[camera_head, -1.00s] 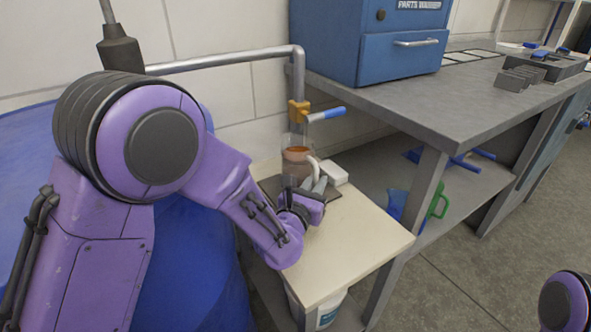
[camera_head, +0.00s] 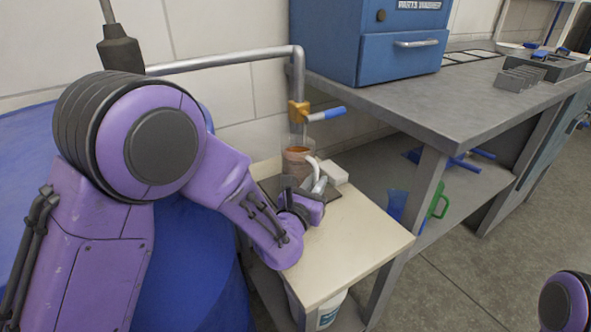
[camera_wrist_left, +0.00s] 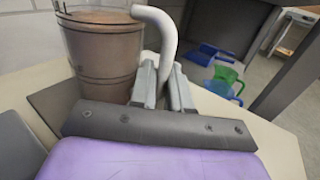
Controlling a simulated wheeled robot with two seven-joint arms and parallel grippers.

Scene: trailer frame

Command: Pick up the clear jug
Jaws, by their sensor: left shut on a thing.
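The clear jug (camera_head: 297,162) stands upright under the tap on the small cream table. It looks filled with brown liquid and has a white curved handle on its right side. It also shows large in the left wrist view (camera_wrist_left: 103,50), at the upper left. My left gripper (camera_head: 315,186) is shut on the jug's handle (camera_wrist_left: 165,30). In the left wrist view its two grey fingers (camera_wrist_left: 163,82) are on either side of the lower handle. My right gripper is out of view; only a bit of my right arm shows at the lower right.
A pipe with a brass valve (camera_head: 298,112) and blue lever hangs over the jug. A dark plate (camera_head: 269,187) lies beneath it and a white block (camera_head: 333,173) sits beside it. The grey workbench (camera_head: 420,100) stands close on the right. The cream table's front (camera_head: 350,250) is clear.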

